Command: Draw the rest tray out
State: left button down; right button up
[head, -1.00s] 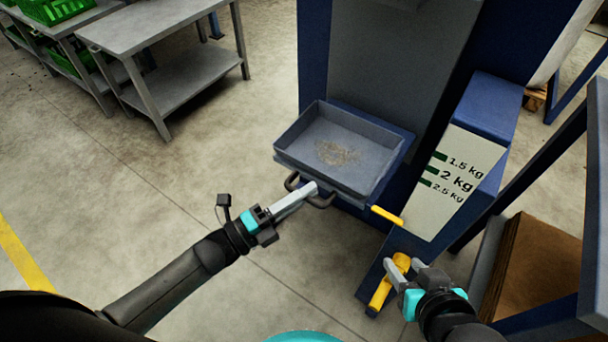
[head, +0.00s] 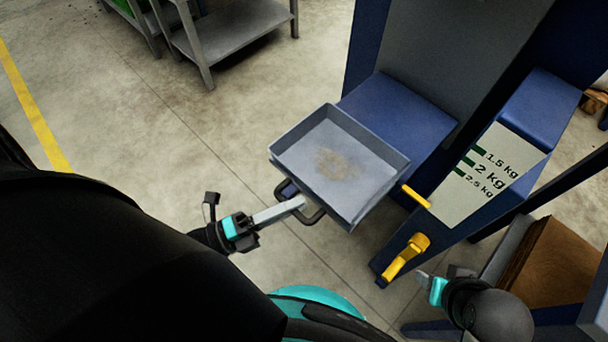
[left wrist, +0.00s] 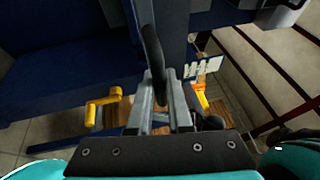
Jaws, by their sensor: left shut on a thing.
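The rest tray (head: 385,190) is a shallow grey tray with a patch of brown dirt on its floor. It is pulled well out from the blue machine, with a blue shelf surface (head: 400,112) bare behind it. My left gripper (head: 300,203) is shut on the dark tray handle (head: 318,216) at the tray's front. The handle also shows between the fingers in the left wrist view (left wrist: 154,50). My right gripper (head: 428,278) is near the lower yellow lever, apart from it; its fingers are small and partly hidden by its own wrist.
A yellow lever (head: 405,258) and a yellow bar (head: 416,197) stick out right of the tray. A scale panel (head: 482,178) reads 1.5, 2 and 2.5 kg. A cardboard box (head: 545,268) stands at right. A grey table (head: 235,28) is at the back left. Floor at left is clear.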

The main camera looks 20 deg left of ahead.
pick_arm(q)
jog(key=shift+s+a, duration=0.15)
jog(key=shift+s, duration=0.3)
pick_arm(e)
jog(key=shift+f, duration=0.25)
pick_arm(q)
jog(key=c, duration=1)
grip_release()
jog(key=shift+s, duration=0.1)
jog(key=shift+c, duration=0.2)
jog(key=shift+o, duration=1)
jog(key=v, duration=1.5)
pick_arm(e)
jog(key=shift+s, duration=0.15)
